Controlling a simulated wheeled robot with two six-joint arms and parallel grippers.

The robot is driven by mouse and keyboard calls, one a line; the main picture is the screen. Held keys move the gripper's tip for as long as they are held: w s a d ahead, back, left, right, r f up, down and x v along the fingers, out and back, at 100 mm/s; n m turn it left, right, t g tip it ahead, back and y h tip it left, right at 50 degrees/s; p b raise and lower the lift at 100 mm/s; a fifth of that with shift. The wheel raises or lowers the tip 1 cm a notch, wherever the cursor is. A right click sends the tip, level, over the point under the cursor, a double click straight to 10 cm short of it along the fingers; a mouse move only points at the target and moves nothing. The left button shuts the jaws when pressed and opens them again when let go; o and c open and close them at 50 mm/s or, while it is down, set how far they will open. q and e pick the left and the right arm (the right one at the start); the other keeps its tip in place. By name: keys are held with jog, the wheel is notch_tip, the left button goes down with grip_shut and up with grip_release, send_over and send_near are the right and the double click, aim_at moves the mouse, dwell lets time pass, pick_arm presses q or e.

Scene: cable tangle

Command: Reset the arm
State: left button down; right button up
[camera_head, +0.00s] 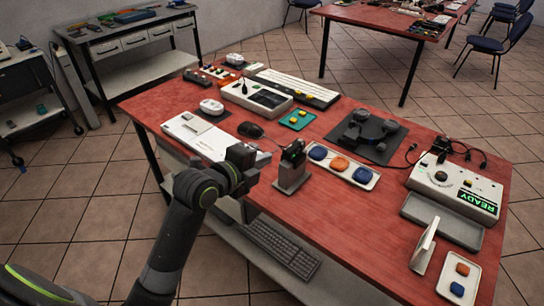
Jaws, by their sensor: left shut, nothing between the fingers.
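My left arm comes in from the lower left and is bent at the wrist. My left gripper (247,178) is at its end, over the near left edge of the red table (225,150). It is shut and empty. Its fingers are small and dark here and hard to make out. A grey stand with a dark top (291,176) is just right of it, apparently apart from it. My right gripper is not in view.
A keyboard (280,248) lies on the shelf below.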

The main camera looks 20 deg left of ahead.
pick_arm(q)
jog(key=shift+s+a+r, duration=0.15)
jog(key=shift+s+r, duration=0.05)
jog(key=shift+s, duration=0.3)
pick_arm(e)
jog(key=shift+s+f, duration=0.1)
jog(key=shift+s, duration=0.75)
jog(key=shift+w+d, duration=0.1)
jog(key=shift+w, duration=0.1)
